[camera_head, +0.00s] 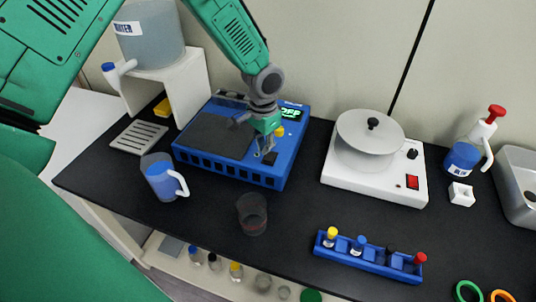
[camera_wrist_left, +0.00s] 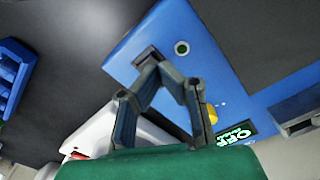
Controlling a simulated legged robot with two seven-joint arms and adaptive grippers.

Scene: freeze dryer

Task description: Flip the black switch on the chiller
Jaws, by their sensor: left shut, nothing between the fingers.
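The chiller (camera_head: 283,170) is a blue box with a dark grey top plate on the black table; it also shows in the left wrist view (camera_wrist_left: 130,45). Its small display (camera_head: 290,112) reads OFF in green, also in the left wrist view (camera_wrist_left: 237,133). A yellow knob (camera_wrist_left: 212,113) sits near the display. The black switch (camera_head: 270,158) is near the chiller's front right corner, and shows in the left wrist view (camera_wrist_left: 147,56), partly hidden by the fingertips. My left gripper (camera_head: 264,151) is shut and empty, pointing down with its tips (camera_wrist_left: 156,68) at the switch; contact cannot be told.
A blue-filled jug (camera_head: 160,178) and a glass beaker (camera_head: 252,214) stand in front of the chiller. A white stirrer-like device (camera_head: 373,182) stands to its right. A blue vial rack (camera_head: 365,263) lies at the front right. The table between beaker and rack is clear.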

